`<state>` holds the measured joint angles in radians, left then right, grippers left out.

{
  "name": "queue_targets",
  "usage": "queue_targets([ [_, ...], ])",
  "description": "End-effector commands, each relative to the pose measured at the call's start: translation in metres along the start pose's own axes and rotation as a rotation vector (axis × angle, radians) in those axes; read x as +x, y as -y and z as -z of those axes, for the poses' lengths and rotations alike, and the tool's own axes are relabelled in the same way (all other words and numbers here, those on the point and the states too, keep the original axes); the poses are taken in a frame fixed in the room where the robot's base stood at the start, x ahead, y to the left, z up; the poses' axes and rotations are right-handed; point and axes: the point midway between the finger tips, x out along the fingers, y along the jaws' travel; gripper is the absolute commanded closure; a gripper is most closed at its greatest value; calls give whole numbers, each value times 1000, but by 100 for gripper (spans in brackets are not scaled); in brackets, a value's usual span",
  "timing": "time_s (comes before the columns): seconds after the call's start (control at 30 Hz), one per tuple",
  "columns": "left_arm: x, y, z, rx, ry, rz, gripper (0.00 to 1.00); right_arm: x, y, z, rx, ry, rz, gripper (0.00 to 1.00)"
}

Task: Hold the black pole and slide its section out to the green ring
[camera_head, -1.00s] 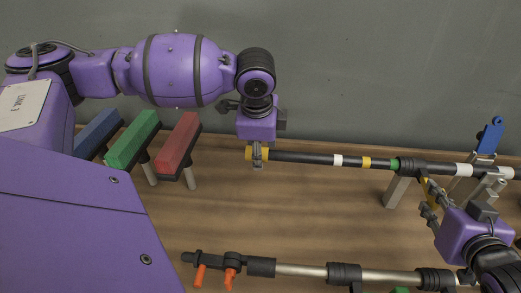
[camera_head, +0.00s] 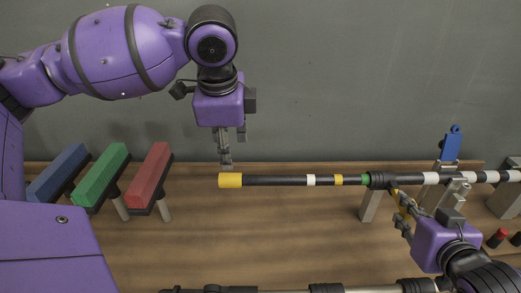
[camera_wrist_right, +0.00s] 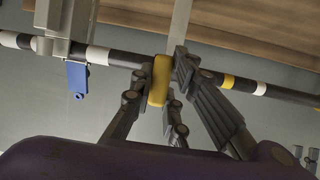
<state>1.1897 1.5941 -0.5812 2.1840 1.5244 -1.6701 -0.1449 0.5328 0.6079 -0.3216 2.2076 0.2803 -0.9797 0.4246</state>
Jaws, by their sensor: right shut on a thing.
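The black pole (camera_head: 275,181) lies level on supports, with a yellow end cap (camera_head: 230,181), a white band and a yellow band on its thin section. The green ring (camera_head: 366,180) shows on that section right beside the black collar (camera_head: 379,180). My left gripper (camera_head: 226,163) is just above and behind the yellow cap, apart from it; its fingers are seen nearly edge-on. My right gripper (camera_head: 402,213) is shut on a yellow lever below the collar. In the right wrist view the yellow lever (camera_wrist_right: 160,80) stands between the fingers, against the pole.
Blue (camera_head: 57,172), green (camera_head: 99,174) and red (camera_head: 149,172) blocks on posts stand at the left. A second pole (camera_head: 275,290) crosses the bottom edge. A blue clip (camera_head: 452,143) rises behind the pole's support. Bare bench lies below the thin section.

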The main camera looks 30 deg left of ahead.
Motion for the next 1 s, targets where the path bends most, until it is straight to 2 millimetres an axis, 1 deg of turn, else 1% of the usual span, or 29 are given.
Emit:
queue_targets([
  [0.23, 0, 0, 0, 0, 0, 1, 51, 0, 0, 0, -1, 0, 0, 100],
  [0.27, 0, 0, 0, 0, 0, 1, 51, 0, 0, 0, -1, 0, 0, 84],
  [0.4, 0, 0, 0, 0, 0, 1, 51, 0, 0, 0, -1, 0, 0, 66],
  [0.43, 0, 0, 0, 0, 0, 1, 51, 0, 0, 0, -1, 0, 0, 63],
  [0.67, 0, 0, 0, 0, 0, 1, 51, 0, 0, 0, 0, 0, 0, 63],
  [0.77, 0, 0, 0, 0, 0, 1, 51, -3, 0, 0, 0, 0, 0, 63],
  [0.87, 0, 0, 0, 0, -1, 1, 51, -14, 0, 0, -1, 0, 0, 63],
  [1.0, 0, 0, 0, 0, -1, 1, 51, -38, 0, 0, -1, -1, 0, 63],
])
